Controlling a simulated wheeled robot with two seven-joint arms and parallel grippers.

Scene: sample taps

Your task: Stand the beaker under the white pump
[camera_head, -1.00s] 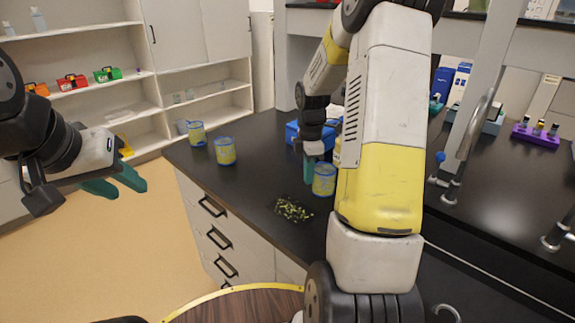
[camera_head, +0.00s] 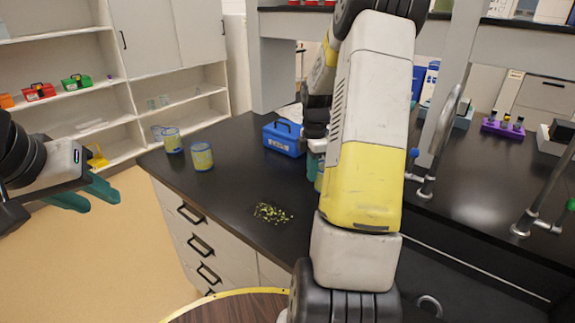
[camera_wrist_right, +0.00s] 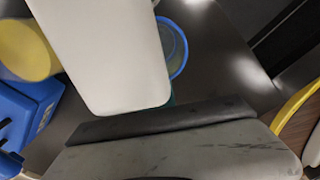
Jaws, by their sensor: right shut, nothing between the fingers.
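Two blue-rimmed beakers with yellowish patches (camera_head: 172,140) and (camera_head: 202,156) stand upright on the left part of the black counter in the head view. A third blue-rimmed beaker shows in the right wrist view (camera_wrist_right: 179,45), partly covered by a large white shape; in the head view my arm hides most of it. My right gripper (camera_head: 313,166) is shut and empty, close beside this third beaker; touching or not, I cannot tell. My left gripper (camera_head: 95,197) is open and empty, left of the counter, over the floor. I cannot pick out the white pump.
A blue toolbox (camera_head: 283,138) stands behind the right gripper. Yellow-green bits (camera_head: 271,213) lie on the counter front. A purple rack (camera_head: 503,128) and a blue-knobbed tap (camera_head: 414,154) are at the right. The counter between the left beakers and the bits is clear.

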